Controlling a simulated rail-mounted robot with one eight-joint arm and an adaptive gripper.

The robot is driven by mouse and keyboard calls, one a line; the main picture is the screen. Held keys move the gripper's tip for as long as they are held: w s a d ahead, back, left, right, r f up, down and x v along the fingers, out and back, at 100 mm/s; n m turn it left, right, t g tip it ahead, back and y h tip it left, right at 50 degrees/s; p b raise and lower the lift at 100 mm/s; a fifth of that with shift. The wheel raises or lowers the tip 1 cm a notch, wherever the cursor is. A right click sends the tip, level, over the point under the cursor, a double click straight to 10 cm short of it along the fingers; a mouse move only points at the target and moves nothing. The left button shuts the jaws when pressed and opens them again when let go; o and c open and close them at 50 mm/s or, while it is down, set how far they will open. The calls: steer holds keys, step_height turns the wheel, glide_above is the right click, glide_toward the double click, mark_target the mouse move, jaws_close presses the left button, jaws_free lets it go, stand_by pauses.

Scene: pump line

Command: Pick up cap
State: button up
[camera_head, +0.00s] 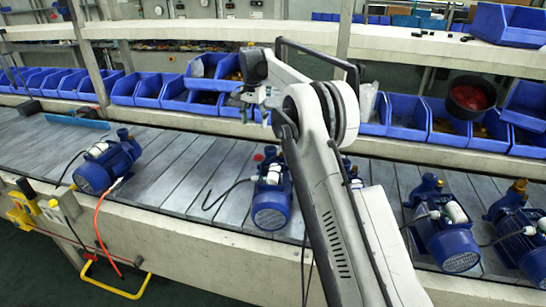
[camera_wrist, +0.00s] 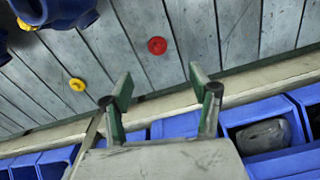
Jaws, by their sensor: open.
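A round red cap (camera_wrist: 157,45) lies flat on the grey slatted conveyor in the wrist view, ahead of my fingers and roughly between their lines. A small red spot near the middle pump (camera_head: 258,157) in the head view may be the same cap. A yellow cap (camera_wrist: 77,85) lies on the slats to the left in the wrist view. My gripper (camera_wrist: 160,84) is open and empty, its two green-padded fingers wide apart and clear of both caps. In the head view, my gripper (camera_head: 246,98) hangs above the conveyor's far edge by the bins, partly hidden by my arm.
Several blue pumps stand on the conveyor (camera_head: 160,185), one at left (camera_head: 108,163) and others at right (camera_head: 443,230). A row of blue bins (camera_head: 407,118) lines the far ledge; bins (camera_wrist: 262,125) also sit under my fingers in the wrist view. A dark pot (camera_head: 470,95) stands at right.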

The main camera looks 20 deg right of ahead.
steer(key=d+f, duration=0.2)
glide_above(259, 155)
steer(key=shift+m, duration=0.3)
step_height(259, 155, down, 9)
steer(key=shift+w+d+r+b, duration=0.1)
steer(key=shift+b, duration=0.25)
steer(key=shift+a+f, duration=0.2)
steer(key=shift+f, duration=2.4)
steer(key=c, duration=0.8)
